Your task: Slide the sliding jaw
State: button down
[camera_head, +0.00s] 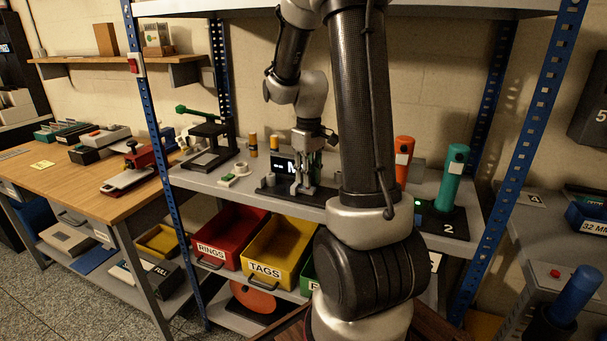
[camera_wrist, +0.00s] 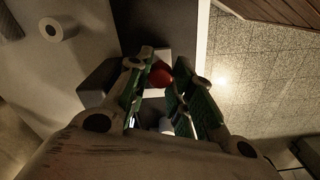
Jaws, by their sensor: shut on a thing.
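The measuring device (camera_head: 275,188) stands on the middle shelf in the head view. It has a dark base, upright grey jaw-like pieces and a dark display (camera_head: 285,163) with a partly hidden white letter. My gripper (camera_head: 303,186) points down onto the device from above and hides part of it. In the wrist view a red round knob (camera_wrist: 161,75) on a pale block shows between the green-padded fingers of my gripper (camera_wrist: 164,82). The fingers are closed in around this piece, which appears to be the sliding jaw. The exact contact is partly hidden.
On the shelf a black press with a green lever (camera_head: 208,135) stands to the left. An orange cylinder (camera_head: 403,160) and a green cylinder (camera_head: 452,180) stand to the right. Red (camera_head: 212,262) and yellow (camera_head: 248,278) bins sit below. Blue uprights flank the shelf.

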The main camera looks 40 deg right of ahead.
jog(key=c, duration=1.2)
grip_release()
jog(key=shift+s+d, duration=0.15)
jog(key=shift+s, duration=0.05)
notch_tip(320, 180, up, 8)
jog(key=shift+f, duration=0.25)
